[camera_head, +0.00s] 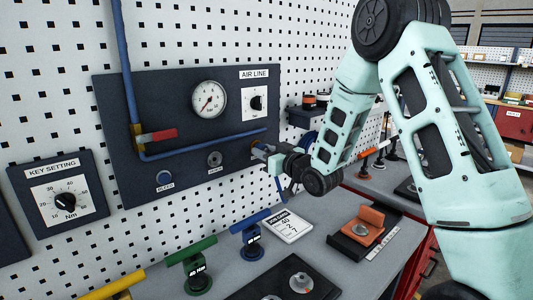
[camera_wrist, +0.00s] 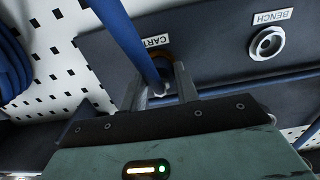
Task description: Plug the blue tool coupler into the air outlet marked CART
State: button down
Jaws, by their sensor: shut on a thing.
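The dark air panel (camera_head: 180,100) hangs on the pegboard wall. In the wrist view, the CART label (camera_wrist: 157,41) is above a brass-coloured ring (camera_wrist: 168,58), partly hidden by my gripper and the hose. My gripper (camera_wrist: 160,85) is shut on the tool coupler, close in front of the CART outlet. The coupler is mostly hidden between the fingers; a blue hose (camera_wrist: 122,32) runs from it. In the head view my gripper (camera_head: 268,151) is at the panel's right end. I cannot tell whether the coupler is seated in the outlet or just in front of it.
The BENCH outlet (camera_wrist: 267,43) is empty beside CART. A blue pipe with a red lever (camera_head: 158,136), a gauge (camera_head: 209,99) and a BLEED button (camera_head: 164,178) are on the panel.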

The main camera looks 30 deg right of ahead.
jog(key=c, duration=1)
grip_release()
jog(key=shift+o, duration=0.2)
jog(key=s+d+b, duration=0.3)
jog(key=s+b, duration=1.4)
jog(key=shift+d+b, duration=0.15)
jog(key=shift+b, duration=0.2)
jog(key=shift+o, duration=0.3)
jog(key=o, duration=0.9)
